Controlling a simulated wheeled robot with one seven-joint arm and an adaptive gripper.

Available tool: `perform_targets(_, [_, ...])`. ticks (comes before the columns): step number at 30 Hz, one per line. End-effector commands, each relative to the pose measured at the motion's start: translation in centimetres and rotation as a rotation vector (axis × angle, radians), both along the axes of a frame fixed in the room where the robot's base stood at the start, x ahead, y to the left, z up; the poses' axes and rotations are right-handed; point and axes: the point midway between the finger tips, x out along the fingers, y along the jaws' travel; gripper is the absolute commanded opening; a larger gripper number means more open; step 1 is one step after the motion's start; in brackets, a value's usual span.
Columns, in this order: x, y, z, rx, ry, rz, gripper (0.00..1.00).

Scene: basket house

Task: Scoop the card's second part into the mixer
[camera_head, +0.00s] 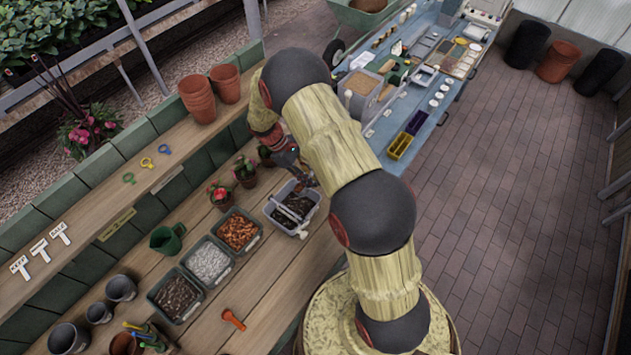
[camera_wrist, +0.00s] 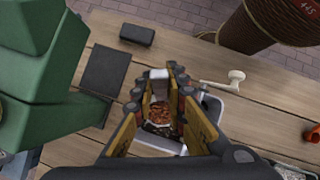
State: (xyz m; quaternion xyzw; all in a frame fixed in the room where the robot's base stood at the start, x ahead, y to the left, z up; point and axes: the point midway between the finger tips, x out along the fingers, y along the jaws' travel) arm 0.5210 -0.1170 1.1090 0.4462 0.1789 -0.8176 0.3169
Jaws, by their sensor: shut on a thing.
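My gripper (camera_head: 302,176) is over the tub's back edge and partly hidden by my arm. In the wrist view my gripper (camera_wrist: 160,80) is shut on a pale scoop, mostly hidden between the fingers. Orange-brown chips (camera_wrist: 160,114) show there, seemingly in the scoop. A bin of orange-brown chips (camera_head: 238,231) stands left of the mixer. I cannot make out the card.
Bins of white granules (camera_head: 208,262) and dark bark (camera_head: 176,296) stand farther left. A green jug (camera_head: 167,239), an orange tool (camera_head: 233,319) and potted flowers (camera_head: 221,194) are nearby. Terracotta pots (camera_head: 197,98) stand on the back ledge. A blue table (camera_head: 433,117) with many items stands behind.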

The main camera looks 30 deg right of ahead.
Motion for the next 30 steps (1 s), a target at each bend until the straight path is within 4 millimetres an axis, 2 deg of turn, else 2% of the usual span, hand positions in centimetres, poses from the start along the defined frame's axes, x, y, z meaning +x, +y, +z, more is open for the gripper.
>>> perform_targets(1, [0.5,0.5,-0.5,-0.030,0.031,0.004,0.00])
perform_targets(18, [3.5,3.2,-0.3,-0.329,0.360,0.001,0.00])
perform_targets(30, [4.1,3.7,0.4,-0.390,0.427,-0.001,0.00])
